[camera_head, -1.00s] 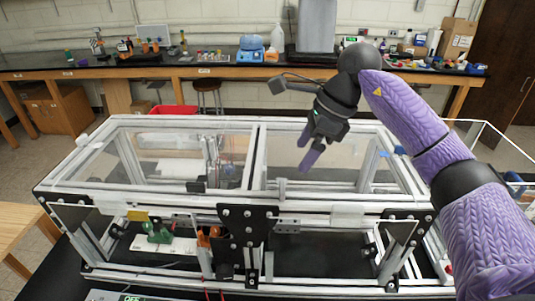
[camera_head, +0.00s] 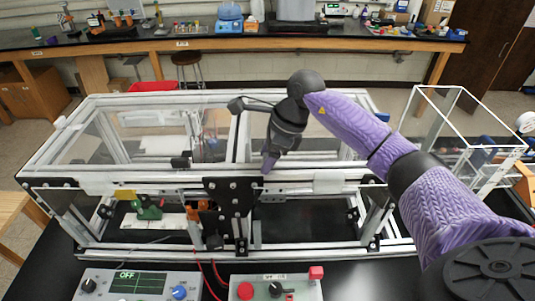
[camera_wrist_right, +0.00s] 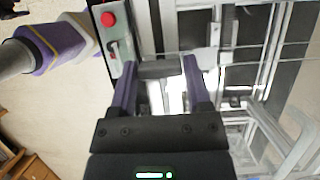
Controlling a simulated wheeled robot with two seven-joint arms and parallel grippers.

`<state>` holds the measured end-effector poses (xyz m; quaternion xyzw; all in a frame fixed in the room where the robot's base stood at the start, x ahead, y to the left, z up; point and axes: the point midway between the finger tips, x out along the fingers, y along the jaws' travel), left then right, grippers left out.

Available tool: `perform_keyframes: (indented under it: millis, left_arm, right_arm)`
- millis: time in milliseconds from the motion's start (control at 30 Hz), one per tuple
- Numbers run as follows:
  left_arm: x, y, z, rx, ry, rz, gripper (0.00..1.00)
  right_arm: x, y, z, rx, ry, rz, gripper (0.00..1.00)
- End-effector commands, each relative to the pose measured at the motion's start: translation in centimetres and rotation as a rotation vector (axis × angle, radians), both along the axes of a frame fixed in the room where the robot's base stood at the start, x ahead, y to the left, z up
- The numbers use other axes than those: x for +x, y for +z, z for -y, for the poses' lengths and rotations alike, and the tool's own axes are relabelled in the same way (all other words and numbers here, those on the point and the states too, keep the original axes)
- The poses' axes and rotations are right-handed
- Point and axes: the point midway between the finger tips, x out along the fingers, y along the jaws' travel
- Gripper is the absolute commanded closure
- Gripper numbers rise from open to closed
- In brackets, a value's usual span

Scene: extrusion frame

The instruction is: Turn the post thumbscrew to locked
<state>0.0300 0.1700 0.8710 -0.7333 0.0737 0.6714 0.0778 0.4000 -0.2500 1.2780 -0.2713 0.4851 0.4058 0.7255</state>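The aluminium extrusion frame (camera_head: 110,180) with clear panels stands on the black bench. I cannot pick out the post thumbscrew for certain in either view. A black bracket plate (camera_head: 232,200) with bolts sits at the middle of the frame's front. My right gripper (camera_head: 268,163) points down just above the front top rail, right of that plate. In the right wrist view its two purple fingers (camera_wrist_right: 160,70) stand apart, with a grey bar and a bright patch showing between them; I cannot tell whether they touch anything. My left gripper is not in view.
A power supply reading OFF (camera_head: 135,284) and a control box with a red button (camera_head: 246,291) stand in front of the frame. Orange parts (camera_head: 207,216) and a green part (camera_head: 148,210) are inside it. A clear box (camera_head: 460,130) stands at the right.

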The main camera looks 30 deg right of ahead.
Motion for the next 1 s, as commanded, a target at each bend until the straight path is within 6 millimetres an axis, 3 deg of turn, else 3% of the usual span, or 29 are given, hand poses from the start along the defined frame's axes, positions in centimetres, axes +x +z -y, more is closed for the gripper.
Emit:
perform_keyframes:
  millis: [33, 267, 667, 1000]
  left_arm:
    - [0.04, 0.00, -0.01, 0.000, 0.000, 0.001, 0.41]
    - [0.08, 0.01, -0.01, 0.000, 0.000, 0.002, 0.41]
    - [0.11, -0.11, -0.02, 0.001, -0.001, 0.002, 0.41]
    - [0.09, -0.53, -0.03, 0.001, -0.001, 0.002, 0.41]
  right_arm:
    - [0.00, 0.02, 0.01, 0.000, 0.000, 0.000, 0.50]
    - [0.01, 0.04, 0.01, 0.000, 0.000, 0.000, 0.99]
    - [-0.06, 0.01, 0.02, -0.001, -0.091, 0.000, 1.00]
    - [-0.10, 0.04, -0.07, -0.001, -0.378, 0.004, 1.00]
